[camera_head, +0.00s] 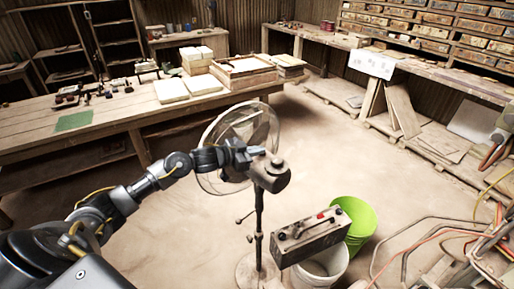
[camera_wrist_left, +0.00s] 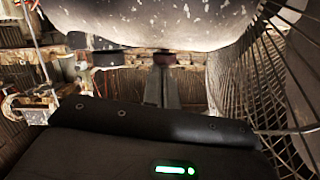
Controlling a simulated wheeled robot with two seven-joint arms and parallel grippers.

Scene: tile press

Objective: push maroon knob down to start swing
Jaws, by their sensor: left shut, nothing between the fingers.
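A pedestal fan with a round wire cage (camera_head: 222,128) stands on the floor, its motor housing (camera_head: 271,176) facing me. A small dark knob (camera_head: 277,161) sits on top of the housing. In the left wrist view the pale, paint-flecked housing (camera_wrist_left: 150,22) fills the top, and a dark reddish knob (camera_wrist_left: 164,58) juts from it. My left gripper (camera_head: 260,151) is beside the top of the housing, close to the knob. In the wrist view its shut fingers (camera_wrist_left: 163,88) line up with the knob; whether they touch it is unclear. My right gripper is not in view.
A worn box with a red switch (camera_head: 311,238) is right of the fan pole, near a white bucket (camera_head: 318,275) and a green bucket (camera_head: 359,224). A wooden workbench (camera_head: 30,125) stands behind on the left. Pipes and cables crowd the lower right. The floor behind the fan is clear.

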